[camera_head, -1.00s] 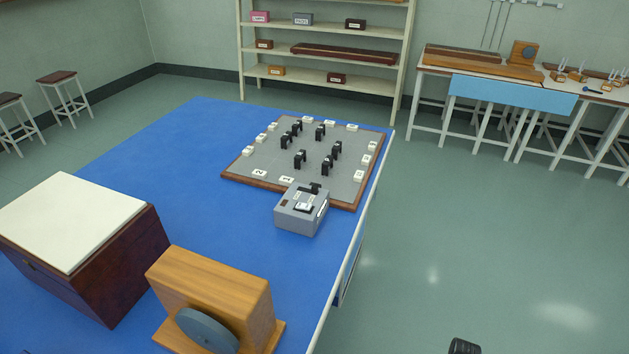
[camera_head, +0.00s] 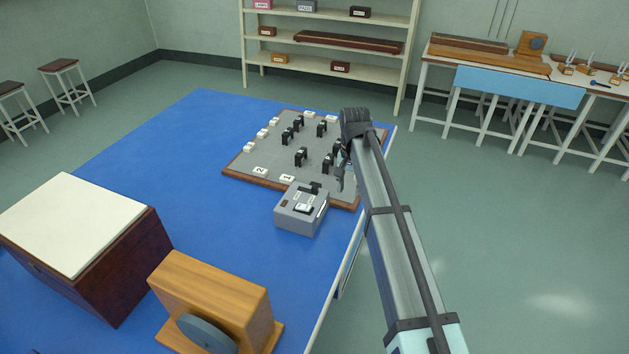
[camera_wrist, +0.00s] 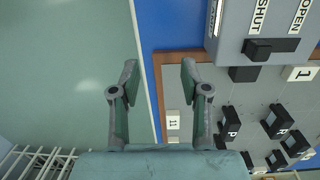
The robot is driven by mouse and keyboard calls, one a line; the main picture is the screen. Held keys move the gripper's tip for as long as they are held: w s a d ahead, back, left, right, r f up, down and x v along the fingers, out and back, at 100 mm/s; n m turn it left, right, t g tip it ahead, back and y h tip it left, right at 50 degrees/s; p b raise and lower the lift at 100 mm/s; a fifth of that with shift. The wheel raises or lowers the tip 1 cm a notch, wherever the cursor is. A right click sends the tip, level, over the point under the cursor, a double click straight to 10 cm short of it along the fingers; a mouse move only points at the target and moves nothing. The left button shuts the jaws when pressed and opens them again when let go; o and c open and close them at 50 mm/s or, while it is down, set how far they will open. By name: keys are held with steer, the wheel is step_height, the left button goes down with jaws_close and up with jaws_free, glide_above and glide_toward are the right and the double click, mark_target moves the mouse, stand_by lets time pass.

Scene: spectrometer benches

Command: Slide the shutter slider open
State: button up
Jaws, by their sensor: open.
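The shutter unit is a grey box (camera_head: 301,212) at the right edge of the blue table, by the near side of the peg board. Its small black slider knob (camera_head: 315,187) sits on the far side of its top. In the wrist view the grey unit (camera_wrist: 232,35) is at the upper right with labels SHUT and OPEN. The black knob (camera_wrist: 262,48) there lies closer to SHUT. My gripper (camera_wrist: 158,82) is open and empty, left of the unit and apart from it. In the head view my gripper (camera_head: 343,178) hangs beyond and right of the unit, its fingers partly hidden.
The brown-edged board (camera_head: 262,182) with several black pegs and white number tiles lies behind the unit. A wooden block with a grey disc (camera_head: 215,295) and a dark box with a cream lid (camera_head: 75,225) stand nearer. The floor right of the table is clear.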

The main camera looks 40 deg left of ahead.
step_height(320, 180, up, 15)
glide_above(315, 186)
steer(key=shift+t+y, duration=0.3)
step_height(315, 186, down, 17)
steer(key=p, duration=0.4)
steer(key=shift+s+f+p, duration=0.1)
steer(key=shift+f+p, duration=0.1)
steer(key=shift+p, duration=0.2)
jaws_close()
